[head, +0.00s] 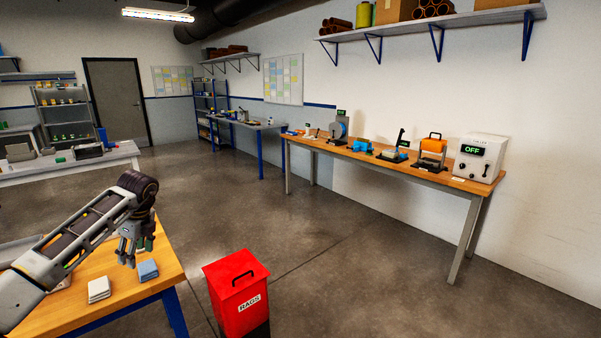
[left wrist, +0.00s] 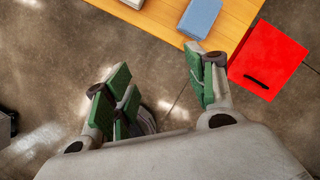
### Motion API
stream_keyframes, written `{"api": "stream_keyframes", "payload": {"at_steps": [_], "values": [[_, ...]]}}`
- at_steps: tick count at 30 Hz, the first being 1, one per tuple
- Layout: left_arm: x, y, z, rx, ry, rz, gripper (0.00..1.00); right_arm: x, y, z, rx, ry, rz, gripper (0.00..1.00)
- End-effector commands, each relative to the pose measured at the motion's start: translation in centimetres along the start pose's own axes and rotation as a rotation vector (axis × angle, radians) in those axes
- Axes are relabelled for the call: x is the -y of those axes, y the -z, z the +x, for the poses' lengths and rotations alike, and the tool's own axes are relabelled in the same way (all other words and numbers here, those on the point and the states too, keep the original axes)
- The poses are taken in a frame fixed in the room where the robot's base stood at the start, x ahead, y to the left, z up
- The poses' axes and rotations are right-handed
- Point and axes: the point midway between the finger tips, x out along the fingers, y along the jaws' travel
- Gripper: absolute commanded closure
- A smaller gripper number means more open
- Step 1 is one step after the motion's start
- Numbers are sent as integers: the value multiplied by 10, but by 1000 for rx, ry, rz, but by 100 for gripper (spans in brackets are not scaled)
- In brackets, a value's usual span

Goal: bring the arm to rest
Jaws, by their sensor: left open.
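My left arm comes in from the left in the head view, over a wooden-topped table (head: 100,265). My left gripper (head: 128,262) points down near the table's right end and is open. In the left wrist view my left gripper (left wrist: 165,90) has its green-padded fingers spread, with nothing between them and only floor behind. My right gripper is in neither view.
A white cloth stack (head: 98,289) and a blue cloth stack (head: 148,269) lie on the table near my gripper. A red RAGS bin (head: 236,293) stands right of it. A long workbench (head: 400,168) with several machines lines the wall. The middle floor is clear.

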Motion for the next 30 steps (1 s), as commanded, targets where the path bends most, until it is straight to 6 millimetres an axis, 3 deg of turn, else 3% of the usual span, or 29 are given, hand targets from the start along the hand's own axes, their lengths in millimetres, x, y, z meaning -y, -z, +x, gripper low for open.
{"api": "stream_keyframes", "payload": {"at_steps": [11,14,21,30], "values": [[17,61,43,-196,52,136,44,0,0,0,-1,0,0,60],[22,89,60,-286,81,184,44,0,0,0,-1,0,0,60],[35,179,105,-585,205,286,44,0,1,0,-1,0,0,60],[44,272,142,-920,400,264,44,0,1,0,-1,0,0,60]]}}
